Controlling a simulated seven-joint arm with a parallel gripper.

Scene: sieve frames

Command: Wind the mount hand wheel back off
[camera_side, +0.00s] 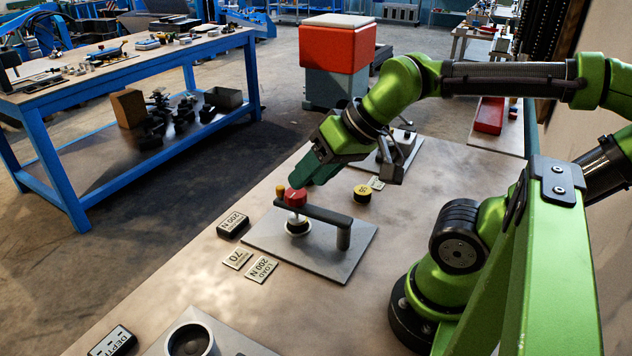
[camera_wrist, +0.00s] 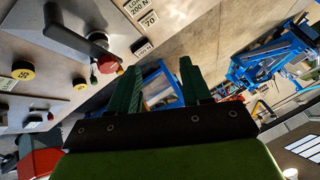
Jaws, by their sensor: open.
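A red knob (camera_side: 296,197), which looks like the hand wheel, sits at the left end of a dark bar (camera_side: 325,214) over a grey plate (camera_side: 361,238). It also shows in the wrist view (camera_wrist: 108,65), left of the left finger and outside the jaws. My gripper (camera_side: 302,179) is open and empty, tilted down to the left just above and behind the knob in the side view. In the wrist view my gripper (camera_wrist: 161,63) has a clear gap between its two dark green fingers. Whether a finger touches the knob is unclear.
A yellow disc (camera_side: 362,193) lies behind the plate. Another fixture (camera_side: 385,158) stands behind. The table's left edge is near.

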